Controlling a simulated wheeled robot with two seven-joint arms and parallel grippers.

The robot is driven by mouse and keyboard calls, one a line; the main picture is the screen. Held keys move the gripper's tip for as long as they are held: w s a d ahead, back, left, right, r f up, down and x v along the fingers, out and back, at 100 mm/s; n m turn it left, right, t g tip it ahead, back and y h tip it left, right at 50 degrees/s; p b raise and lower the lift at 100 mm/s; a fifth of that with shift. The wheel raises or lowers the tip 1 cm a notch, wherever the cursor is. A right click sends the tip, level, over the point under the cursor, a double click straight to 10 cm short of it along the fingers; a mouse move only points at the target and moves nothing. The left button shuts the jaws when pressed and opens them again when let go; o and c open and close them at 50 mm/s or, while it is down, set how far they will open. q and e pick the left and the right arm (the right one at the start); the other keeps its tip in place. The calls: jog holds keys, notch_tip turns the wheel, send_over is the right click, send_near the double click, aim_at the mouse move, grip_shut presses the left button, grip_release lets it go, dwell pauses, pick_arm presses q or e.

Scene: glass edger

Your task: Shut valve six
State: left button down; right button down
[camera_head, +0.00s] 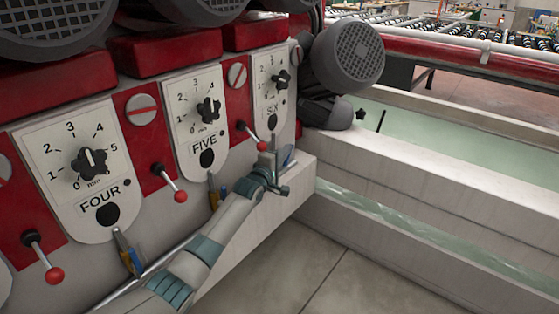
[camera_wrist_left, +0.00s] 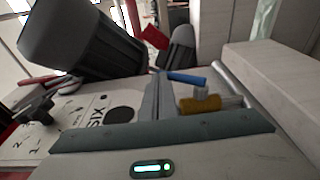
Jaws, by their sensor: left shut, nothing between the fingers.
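Valve six has a blue lever (camera_head: 288,156), partly hidden by my left gripper, below the plate marked SIX (camera_head: 272,100). In the left wrist view its blue lever (camera_wrist_left: 187,77) lies nearly crosswise in the picture above a brass-yellow body (camera_wrist_left: 208,104). My left gripper (camera_head: 276,160) is beside this valve. Its grey fingers (camera_wrist_left: 155,97) are shut and empty, just left of the lever's end in the wrist view; I cannot tell whether they touch it. My right gripper is not in view.
Similar valves sit below the plates FIVE (camera_head: 215,194) and FOUR (camera_head: 128,256). Red-knobbed levers (camera_head: 262,146) stick out between the plates. A dark motor (camera_head: 347,55) juts out above right. A pale trough (camera_head: 430,165) runs to the right. The floor (camera_head: 300,270) in front is clear.

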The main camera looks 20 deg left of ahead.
pick_arm(q)
jog(key=shift+s, duration=0.1)
jog(key=s+a, duration=0.2)
jog(key=s, duration=1.5)
jog(key=shift+a, duration=0.3)
jog(key=s+d+f+m+g, duration=0.1)
jog(key=s+f+m+g, duration=0.35)
jog(key=f, duration=0.75)
jog(key=s+d+f+m+g+y, duration=0.1)
jog(key=s+f, duration=0.6)
jog(key=f, duration=0.4)
jog(key=s+d+f+m+g, duration=0.1)
jog(key=s+f+m+g, duration=0.15)
jog(key=s+f, duration=0.65)
jog(key=s+d+f+m+g, duration=0.1)
jog(key=s+f+m+g, duration=0.2)
jog(key=s+f, duration=0.8)
jog(key=s+d+f+m+g+y, duration=0.1)
jog(key=s+d+f+m+g, duration=0.1)
jog(key=s+f+m+g, duration=0.2)
jog(key=s+f+m, duration=0.1)
jog(key=s+f, duration=0.3)
jog(key=s, duration=0.3)
jog(key=s+f+m, duration=0.2)
jog(key=s+f, duration=0.2)
jog(key=s, duration=0.3)
jog(key=shift+s+f, duration=0.2)
jog(key=shift+f, duration=0.05)
jog(key=shift+w+d, duration=0.1)
